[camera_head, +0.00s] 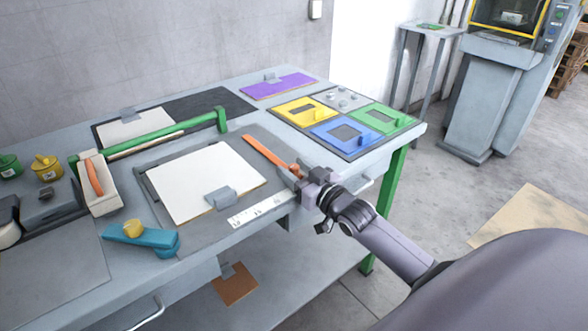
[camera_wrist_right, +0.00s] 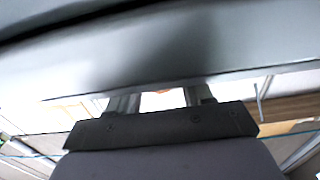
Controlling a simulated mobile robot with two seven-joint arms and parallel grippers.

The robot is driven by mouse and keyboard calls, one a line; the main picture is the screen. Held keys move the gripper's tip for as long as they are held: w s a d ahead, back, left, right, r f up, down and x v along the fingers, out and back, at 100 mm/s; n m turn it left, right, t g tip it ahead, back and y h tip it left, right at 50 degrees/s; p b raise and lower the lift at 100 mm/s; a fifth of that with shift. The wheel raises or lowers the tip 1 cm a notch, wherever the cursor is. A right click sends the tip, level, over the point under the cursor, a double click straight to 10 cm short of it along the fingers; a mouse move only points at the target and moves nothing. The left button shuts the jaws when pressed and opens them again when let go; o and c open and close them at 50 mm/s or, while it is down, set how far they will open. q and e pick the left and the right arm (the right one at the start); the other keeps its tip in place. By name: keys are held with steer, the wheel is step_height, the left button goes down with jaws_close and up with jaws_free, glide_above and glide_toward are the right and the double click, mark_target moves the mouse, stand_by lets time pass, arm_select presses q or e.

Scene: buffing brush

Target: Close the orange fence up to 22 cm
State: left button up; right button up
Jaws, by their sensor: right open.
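The orange fence (camera_head: 263,152) is a long thin bar lying at a slant on the grey plate, to the right of a white sheet (camera_head: 205,185) and apart from it. My right gripper (camera_head: 297,178) is open at the fence's near end, by its orange knob. I cannot tell whether the fingers touch the knob. In the right wrist view the two fingers (camera_wrist_right: 160,100) stand apart, with a sliver of orange between them at the grey table edge. A white ruler strip (camera_head: 257,211) lies along the plate's front edge. My left gripper is out of view.
A green bar (camera_head: 150,137) crosses behind the sheet. A white holder (camera_head: 98,186) with an orange handle and a teal block (camera_head: 142,237) stand at left. Yellow, blue and green panels (camera_head: 345,125) lie at back right. A grey clip (camera_head: 221,198) sits on the sheet's front edge.

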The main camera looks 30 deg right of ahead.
mark_target(276, 187)
steer(key=shift+w, duration=0.3)
jaws_close()
steer(key=shift+s+a+p, duration=0.2)
steer(key=shift+a+p, duration=1)
steer(key=shift+a, duration=1.45)
jaws_free()
